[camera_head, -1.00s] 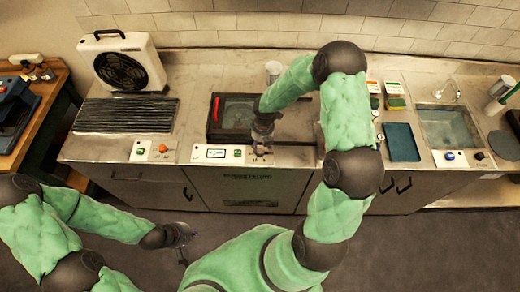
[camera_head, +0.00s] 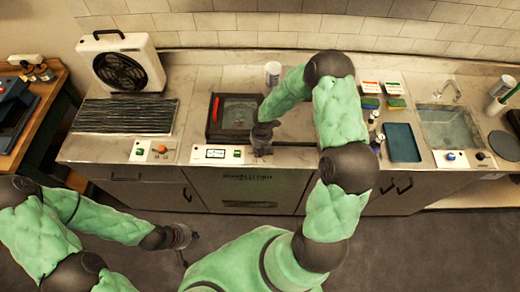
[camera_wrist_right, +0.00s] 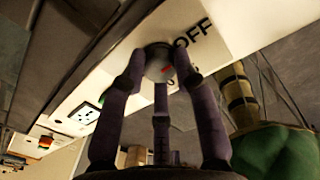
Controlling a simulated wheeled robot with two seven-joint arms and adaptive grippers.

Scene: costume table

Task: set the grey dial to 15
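The grey dial (camera_wrist_right: 160,65) has a red mark and sits on a white panel (camera_wrist_right: 205,25), beside black "OFF" lettering, in the right wrist view. A smaller marking beside it is partly covered. My right gripper (camera_wrist_right: 162,76) has its fingers spread around the dial, tips close to it; a small gap shows at the right finger. I cannot tell whether any fingertip touches it. In the head view my right gripper (camera_head: 262,148) is at the counter's front panel (camera_head: 215,154) and hides the dial. My left gripper (camera_head: 181,237) is low over the floor, apart from the counter; its fingers are unclear.
A dark-framed basin (camera_head: 214,112) with a red handle lies behind the panel. A fan (camera_head: 122,68), a ribbed rack (camera_head: 125,116), a white cup (camera_head: 272,73), small bottles (camera_head: 375,130), a blue tray (camera_head: 402,142) and a sink (camera_head: 450,127) stand along the counter.

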